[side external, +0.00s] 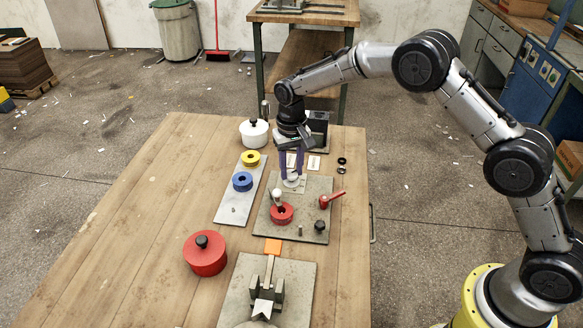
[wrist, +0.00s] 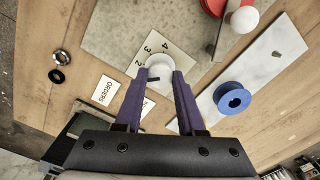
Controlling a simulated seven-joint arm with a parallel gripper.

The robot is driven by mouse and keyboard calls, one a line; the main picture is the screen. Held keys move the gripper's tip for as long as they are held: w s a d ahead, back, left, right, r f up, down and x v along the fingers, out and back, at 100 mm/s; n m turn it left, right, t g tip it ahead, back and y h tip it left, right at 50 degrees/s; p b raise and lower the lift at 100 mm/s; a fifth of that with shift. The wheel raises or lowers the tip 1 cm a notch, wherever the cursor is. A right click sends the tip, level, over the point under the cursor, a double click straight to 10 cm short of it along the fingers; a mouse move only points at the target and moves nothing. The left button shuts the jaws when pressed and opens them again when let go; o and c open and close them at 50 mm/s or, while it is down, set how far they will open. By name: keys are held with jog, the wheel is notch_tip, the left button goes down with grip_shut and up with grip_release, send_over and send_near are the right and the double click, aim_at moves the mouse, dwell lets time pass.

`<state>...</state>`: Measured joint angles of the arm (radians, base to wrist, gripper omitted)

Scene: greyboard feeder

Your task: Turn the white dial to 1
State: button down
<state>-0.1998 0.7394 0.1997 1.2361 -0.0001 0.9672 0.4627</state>
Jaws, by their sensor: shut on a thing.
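The white dial (side external: 292,182) sits on a pale numbered plate at the back of the grey board (side external: 262,223). In the wrist view the dial (wrist: 160,63) is round, with the numbers 2, 3 and 4 (wrist: 147,49) printed beside it; I cannot see a 1. A short black mark (wrist: 153,79) shows at the dial's near edge; I cannot tell which number the dial is set to. My gripper (side external: 291,174) points down over the dial. Its purple fingers (wrist: 164,77) are shut on the dial, one on each side, hiding part of it.
Blue (side external: 242,182) and yellow (side external: 251,158) spools stand on a strip to the left. Paper cards (wrist: 106,90) and black rings (wrist: 56,76) lie nearby.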

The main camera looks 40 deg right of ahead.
aim_at(292, 173)
jog(key=shift+r+n, duration=0.1)
jog(key=shift+n, duration=2.2)
jog(key=c, duration=0.5)
grip_release()
notch_tip(292, 173, up, 14)
